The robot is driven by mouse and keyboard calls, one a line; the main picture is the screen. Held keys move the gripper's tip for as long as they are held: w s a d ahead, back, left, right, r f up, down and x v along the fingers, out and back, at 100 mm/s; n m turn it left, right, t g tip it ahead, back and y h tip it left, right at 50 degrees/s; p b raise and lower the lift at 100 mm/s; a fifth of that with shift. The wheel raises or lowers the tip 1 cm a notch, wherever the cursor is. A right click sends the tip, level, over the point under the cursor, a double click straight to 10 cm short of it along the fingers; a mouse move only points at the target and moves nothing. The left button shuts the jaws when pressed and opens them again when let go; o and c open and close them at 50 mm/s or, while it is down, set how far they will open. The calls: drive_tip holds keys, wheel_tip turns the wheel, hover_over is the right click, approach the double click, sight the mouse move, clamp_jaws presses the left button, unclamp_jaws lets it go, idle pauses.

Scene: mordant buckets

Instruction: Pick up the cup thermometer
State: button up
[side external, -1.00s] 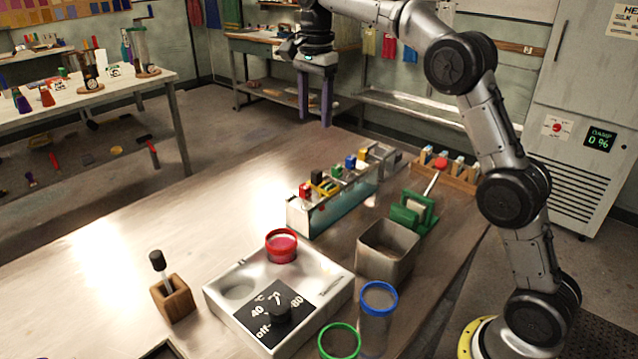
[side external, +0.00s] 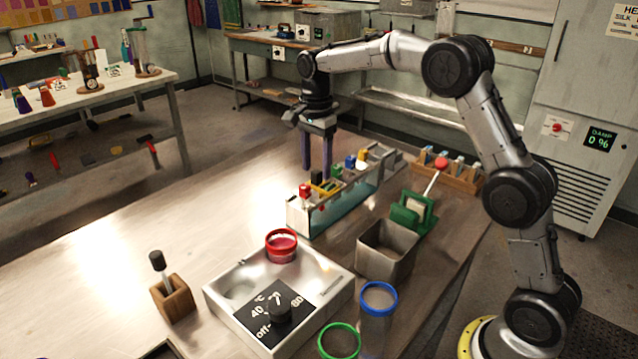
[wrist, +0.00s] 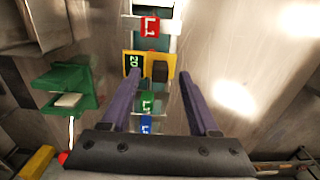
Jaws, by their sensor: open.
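A yellow and black device marked 20 (wrist: 173,62), which looks like the thermometer, sits across the top of a narrow clear tank. It also shows in the side view (side external: 327,188), among coloured tabs. The tank (side external: 310,224) holds greenish liquid. My gripper (side external: 317,168) points down above the tank, with its purple fingers spread and nothing between them. In the wrist view my gripper (wrist: 161,73) has its fingertips at either side of the yellow device's lower edge. I cannot tell the height gap. Anything below the device's top is hidden.
Red (wrist: 149,27), green (wrist: 146,103) and blue (wrist: 146,125) tabs line the tank. A hotplate box (side external: 225,315) and a wooden block (side external: 175,302) are nearer. The table left of the tank is clear.

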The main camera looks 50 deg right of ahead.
drive_tip(key=shift+f, duration=1.2)
clamp_jaws()
